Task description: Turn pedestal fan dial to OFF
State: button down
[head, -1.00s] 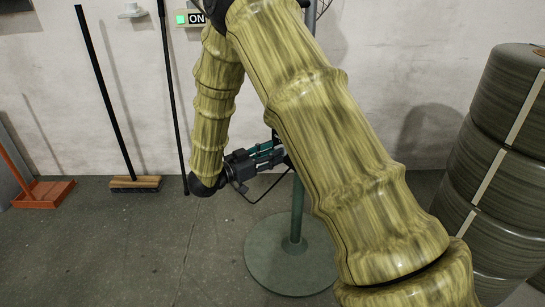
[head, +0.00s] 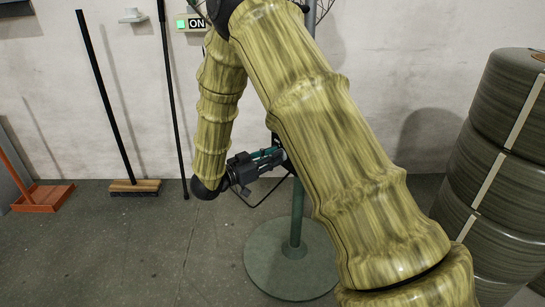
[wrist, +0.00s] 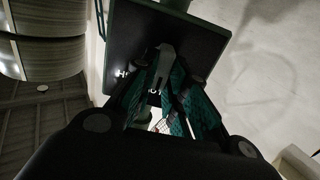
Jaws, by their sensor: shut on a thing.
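The pedestal fan has a green pole (head: 297,212) and a round green base (head: 262,262) on the floor. Part of its wire cage (head: 319,10) shows at the top edge. In the wrist view its dark control box (wrist: 190,32) fills the upper middle, with small white lettering partly covered by my fingers. A grey dial (wrist: 164,60) stands out from the box face between my fingertips. My gripper (wrist: 164,84) is shut on the dial. In the head view my gripper (head: 274,157) is at the pole, and my arm hides the dial and most of the box.
A wall sign (head: 196,23) reads ON beside a lit green square. A broom (head: 135,186) and an orange dustpan (head: 42,197) stand against the wall at left. Stacked dark drums (head: 500,150) stand at right. The floor at front left is clear.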

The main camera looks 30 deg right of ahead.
jog(key=shift+r+n+p, duration=0.2)
jog(key=shift+n+p, duration=0.1)
jog(key=shift+p, duration=0.4)
jog(key=n+p, duration=0.2)
jog(key=p, duration=0.3)
jog(key=n+p, duration=0.3)
jog(key=p, duration=0.2)
jog(key=n+p, duration=0.3)
jog(key=p, duration=0.2)
jog(key=shift+w+a+f+p, duration=0.1)
jog(key=shift+w+f+p, duration=0.15)
jog(key=shift+f+p, duration=0.1)
jog(key=shift+n, duration=0.3)
jog(key=c, duration=1.4)
grip_release()
jog(key=shift+c, duration=0.2)
